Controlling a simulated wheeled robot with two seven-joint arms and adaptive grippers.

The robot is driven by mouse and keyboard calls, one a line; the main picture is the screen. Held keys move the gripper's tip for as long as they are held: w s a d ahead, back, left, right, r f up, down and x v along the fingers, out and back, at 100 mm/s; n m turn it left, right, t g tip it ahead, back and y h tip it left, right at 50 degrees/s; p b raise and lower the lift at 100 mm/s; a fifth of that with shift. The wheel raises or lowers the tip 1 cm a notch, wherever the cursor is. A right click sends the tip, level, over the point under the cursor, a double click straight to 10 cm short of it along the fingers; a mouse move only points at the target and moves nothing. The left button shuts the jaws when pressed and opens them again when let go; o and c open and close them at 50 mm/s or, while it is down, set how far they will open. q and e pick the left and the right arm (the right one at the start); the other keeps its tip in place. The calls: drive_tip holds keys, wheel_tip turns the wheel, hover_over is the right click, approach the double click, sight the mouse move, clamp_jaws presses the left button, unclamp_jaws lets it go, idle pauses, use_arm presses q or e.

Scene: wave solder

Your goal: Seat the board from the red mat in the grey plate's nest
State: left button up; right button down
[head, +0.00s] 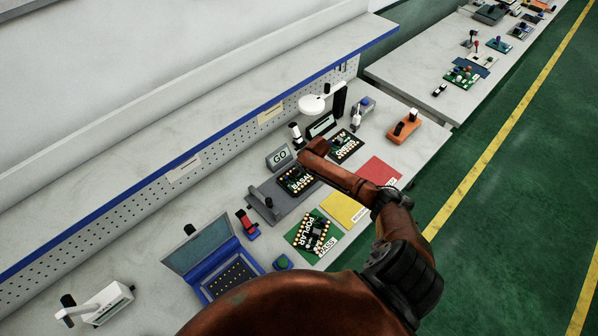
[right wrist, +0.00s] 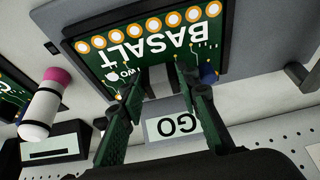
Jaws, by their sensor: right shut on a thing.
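The BASALT board (head: 296,181) is green with gold pads and lies over the grey plate (head: 263,208). It shows upside down in the right wrist view (right wrist: 150,42), with the plate's grey surface around it. My right gripper (right wrist: 157,85) is shut on the board, its fingers on either side of a grey block at the board's edge. In the head view my right arm's brown links hide part of the board and the fingers. Whether the board lies flat in the nest I cannot tell. The red mat (head: 381,171) is bare. My left gripper is not in view.
A GO display (head: 280,156) stands just behind the board. Another board (head: 345,146) lies to the right. The yellow mat (head: 345,208) is bare; the POPLAR board (head: 312,233) lies on the green mat. A blue case (head: 213,258) and orange block (head: 404,127) flank the area.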

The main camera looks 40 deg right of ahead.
drive_tip(key=shift+f, duration=0.35)
idle(1.2)
drive_tip(key=c, duration=1.4)
unclamp_jaws()
drive_tip(key=v, duration=1.2)
